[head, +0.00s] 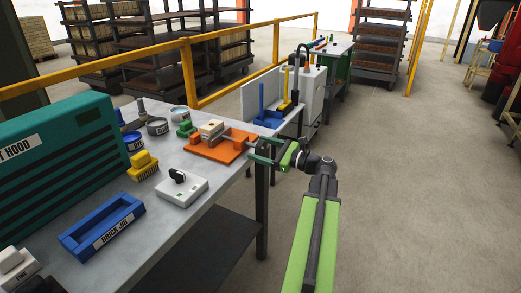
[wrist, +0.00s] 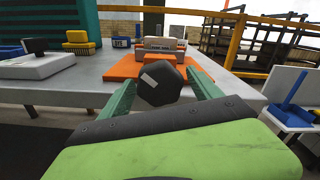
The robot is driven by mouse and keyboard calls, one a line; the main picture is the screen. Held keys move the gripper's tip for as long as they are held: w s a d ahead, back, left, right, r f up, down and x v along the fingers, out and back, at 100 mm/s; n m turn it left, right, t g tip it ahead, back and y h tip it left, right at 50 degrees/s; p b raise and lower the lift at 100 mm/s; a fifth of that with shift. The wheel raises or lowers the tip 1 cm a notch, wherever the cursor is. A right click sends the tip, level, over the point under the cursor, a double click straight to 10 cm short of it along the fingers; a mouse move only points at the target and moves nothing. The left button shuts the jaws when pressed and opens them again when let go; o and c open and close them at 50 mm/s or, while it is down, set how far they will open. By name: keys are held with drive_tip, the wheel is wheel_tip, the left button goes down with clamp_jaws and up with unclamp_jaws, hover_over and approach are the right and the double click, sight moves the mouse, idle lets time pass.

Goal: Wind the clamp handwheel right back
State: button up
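The clamp has an orange base (head: 222,146) on the grey workbench and holds a pale brick (head: 211,128). In the wrist view the orange base (wrist: 124,70) and the brick (wrist: 160,44) lie straight ahead. The dark, faceted clamp handwheel (wrist: 160,84), with a pale mark on its face, stands at the near end, between the green fingers of my gripper (wrist: 162,90). The fingers lie on either side of it, close to its edges; I cannot tell whether they press on it. In the head view my gripper (head: 262,152) is at the bench's right edge and largely hides the handwheel.
The bench also holds a blue brick jig (head: 103,228), a white switch box (head: 181,187), a yellow brush (head: 143,166) and a teal hood (head: 60,150). A blue dustpan (head: 268,117) sits just beyond the bench. Yellow rails run behind. The floor to the right is clear.

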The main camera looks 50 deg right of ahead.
drive_tip(key=v, duration=1.7)
drive_tip(key=shift+s, duration=0.2)
